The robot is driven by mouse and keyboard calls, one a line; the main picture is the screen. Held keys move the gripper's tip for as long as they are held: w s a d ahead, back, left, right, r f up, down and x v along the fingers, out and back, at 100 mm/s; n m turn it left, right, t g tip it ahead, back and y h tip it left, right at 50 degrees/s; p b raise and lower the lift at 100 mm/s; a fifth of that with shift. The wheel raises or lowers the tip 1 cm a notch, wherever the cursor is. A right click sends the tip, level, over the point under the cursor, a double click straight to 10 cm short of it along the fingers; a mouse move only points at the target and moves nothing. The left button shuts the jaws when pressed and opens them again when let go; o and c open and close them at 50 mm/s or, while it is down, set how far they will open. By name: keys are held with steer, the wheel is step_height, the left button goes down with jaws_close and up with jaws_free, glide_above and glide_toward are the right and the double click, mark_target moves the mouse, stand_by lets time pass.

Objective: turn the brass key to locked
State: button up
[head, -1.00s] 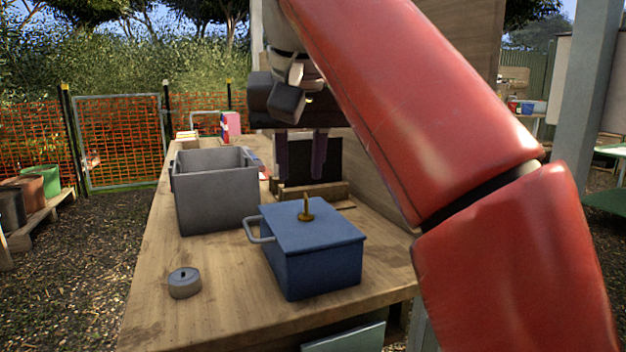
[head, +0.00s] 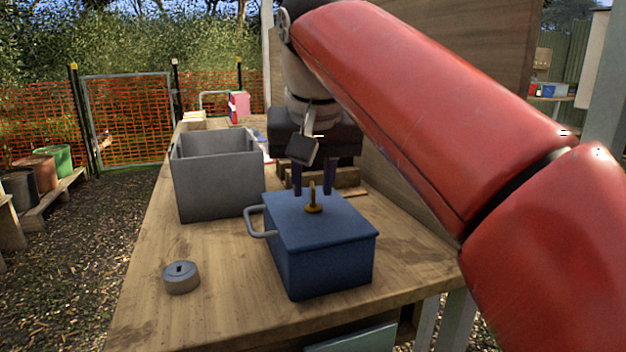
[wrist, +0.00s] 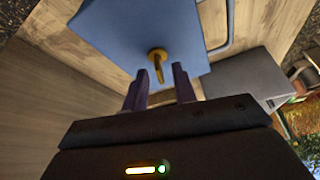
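The brass key (head: 313,199) stands upright on top of the blue box (head: 322,262), which has a grey handle on its left side. In the wrist view the key (wrist: 158,64) shows just beyond the fingertips, in line with the gap between them. My gripper (head: 313,190) is pointed down behind the key, its two dark fingers apart. In the wrist view my gripper (wrist: 160,75) is open, with nothing between the fingers. I see no lock markings around the key.
A grey open bin (head: 218,190) stands left of the blue box. A small round grey weight-like piece (head: 181,278) lies at the front left of the wooden table (head: 222,318). A wooden panel (head: 455,110) rises on the right. The table's front left is mostly clear.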

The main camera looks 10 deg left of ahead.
steer(key=shift+f, duration=0.2)
jaws_close()
steer(key=shift+w+n+y, duration=0.1)
steer(key=shift+n+y, duration=0.5)
steer(key=shift+n, duration=1)
jaws_free()
steer(key=shift+r, duration=0.1)
